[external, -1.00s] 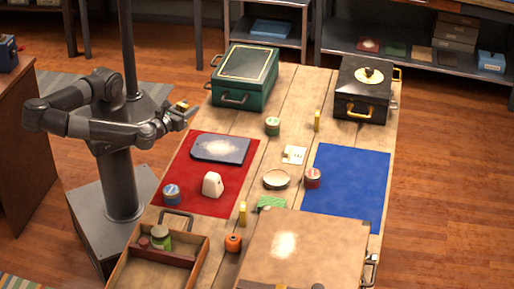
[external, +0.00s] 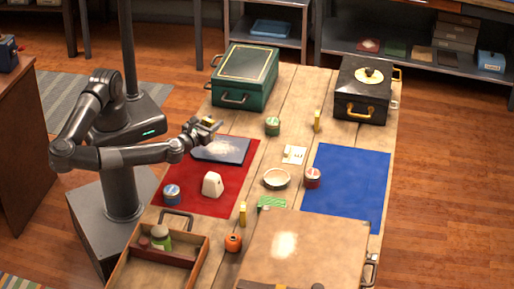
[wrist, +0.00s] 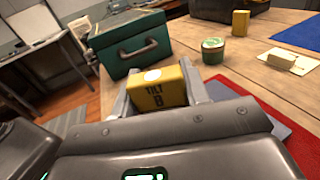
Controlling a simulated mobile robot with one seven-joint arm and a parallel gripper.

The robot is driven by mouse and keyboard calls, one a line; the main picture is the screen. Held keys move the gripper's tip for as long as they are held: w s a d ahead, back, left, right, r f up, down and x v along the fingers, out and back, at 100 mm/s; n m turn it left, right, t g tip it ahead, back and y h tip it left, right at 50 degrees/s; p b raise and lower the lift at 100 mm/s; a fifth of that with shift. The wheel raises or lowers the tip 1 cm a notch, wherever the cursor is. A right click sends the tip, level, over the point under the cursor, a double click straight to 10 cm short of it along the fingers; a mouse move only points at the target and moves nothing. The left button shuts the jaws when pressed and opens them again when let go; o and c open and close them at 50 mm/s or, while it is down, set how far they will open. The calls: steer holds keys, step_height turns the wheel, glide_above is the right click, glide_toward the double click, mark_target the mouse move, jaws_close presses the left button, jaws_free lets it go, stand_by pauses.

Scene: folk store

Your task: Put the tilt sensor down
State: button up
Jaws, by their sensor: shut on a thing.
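The tilt sensor (wrist: 160,90) is a yellow block with dark lettering "TILT B" and a pale round spot on top. It is between the fingers of my gripper (wrist: 160,98) in the wrist view. In the external view my gripper (external: 212,127) is above the far edge of the dark flat plate (external: 222,150) on the red mat (external: 235,190). The sensor is mostly hidden there by the fingers. My gripper is shut on it, and it looks held above the table.
A green case (external: 245,78) stands behind my gripper, and a black case (external: 362,95) stands at the far right.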

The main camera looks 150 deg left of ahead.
steer(key=shift+s+a+f, duration=0.1)
steer(key=shift+a+f, duration=0.35)
steer(key=shift+a, duration=0.25)
steer(key=shift+f, duration=2)
steer(key=o, duration=1)
steer(key=shift+f, duration=0.1)
steer(key=v, duration=1.2)
